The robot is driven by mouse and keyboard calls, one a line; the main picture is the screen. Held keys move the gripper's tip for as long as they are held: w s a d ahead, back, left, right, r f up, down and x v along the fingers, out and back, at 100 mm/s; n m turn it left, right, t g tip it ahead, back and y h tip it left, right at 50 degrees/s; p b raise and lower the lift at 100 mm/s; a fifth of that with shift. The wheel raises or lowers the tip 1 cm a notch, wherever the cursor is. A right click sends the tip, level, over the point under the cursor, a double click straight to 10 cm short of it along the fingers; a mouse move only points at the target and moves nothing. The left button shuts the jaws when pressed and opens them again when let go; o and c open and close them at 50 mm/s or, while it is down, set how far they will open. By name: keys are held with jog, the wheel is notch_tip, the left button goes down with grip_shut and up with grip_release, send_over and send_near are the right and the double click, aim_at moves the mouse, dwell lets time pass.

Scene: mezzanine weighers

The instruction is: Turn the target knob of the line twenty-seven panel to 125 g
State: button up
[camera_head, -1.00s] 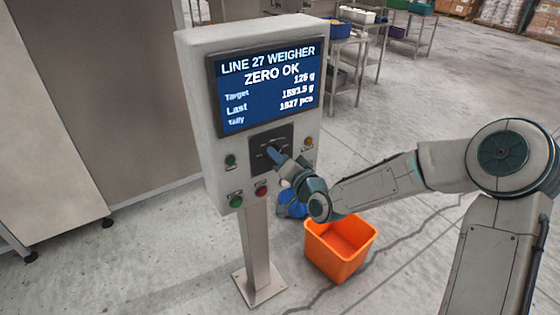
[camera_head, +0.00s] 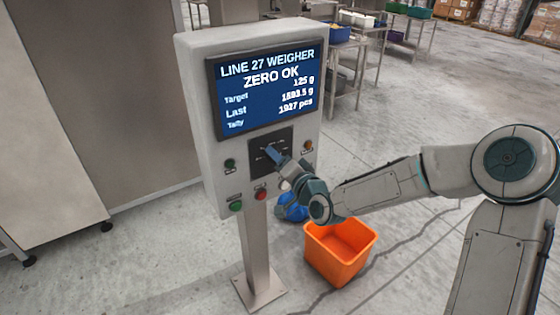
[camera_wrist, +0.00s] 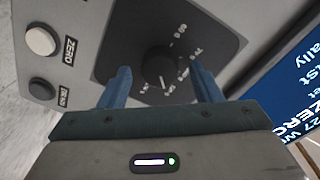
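The line 27 weigher panel (camera_head: 195,110) is a pale box on a post. Its blue screen (camera_head: 268,88) reads ZERO OK and a target of 125 g. The round black target knob (camera_wrist: 158,66) sits on a dark plate (camera_head: 283,136) with white marks around it. In the wrist view a light pointer mark shows at the knob's lower edge. My gripper (camera_wrist: 160,70) is open, its two blue fingers on either side of the knob with gaps visible. In the head view my gripper (camera_head: 272,153) is at the plate and hides the knob.
Push buttons flank the plate, including a green one (camera_head: 236,206), a red one (camera_head: 260,194) and an orange one (camera_head: 307,146). An orange bin (camera_head: 340,250) and a blue object (camera_head: 292,208) are on the floor below my arm. Steel tables stand behind.

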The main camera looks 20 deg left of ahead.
jog(key=shift+s+d, duration=0.1)
jog(key=v, duration=1.3)
jog(key=shift+s+d+b, duration=0.15)
jog(key=shift+d+b, duration=0.1)
jog(key=shift+b, duration=0.15)
jog(key=s+d+f+n+g+h, duration=0.1)
jog(key=d+f+g+h, duration=0.15)
jog(key=d+h, duration=0.35)
jog(key=d+f+n+g+h, duration=0.15)
jog(key=d+f+h, duration=0.25)
jog(key=d, duration=0.4)
jog(key=s+d+r+g+h, duration=0.1)
jog(key=s+d+r+g, duration=0.1)
jog(key=s+d, duration=0.3)
jog(key=s+d+r+g+h, duration=0.1)
jog(key=s+d+r+g, duration=0.2)
jog(key=s, duration=0.8)
notch_tip(320, 180, up, 2)
jog(key=shift+s+d+r+m+h, duration=0.25)
jog(key=shift+s+d+m+h, duration=0.15)
jog(key=shift+d, duration=0.65)
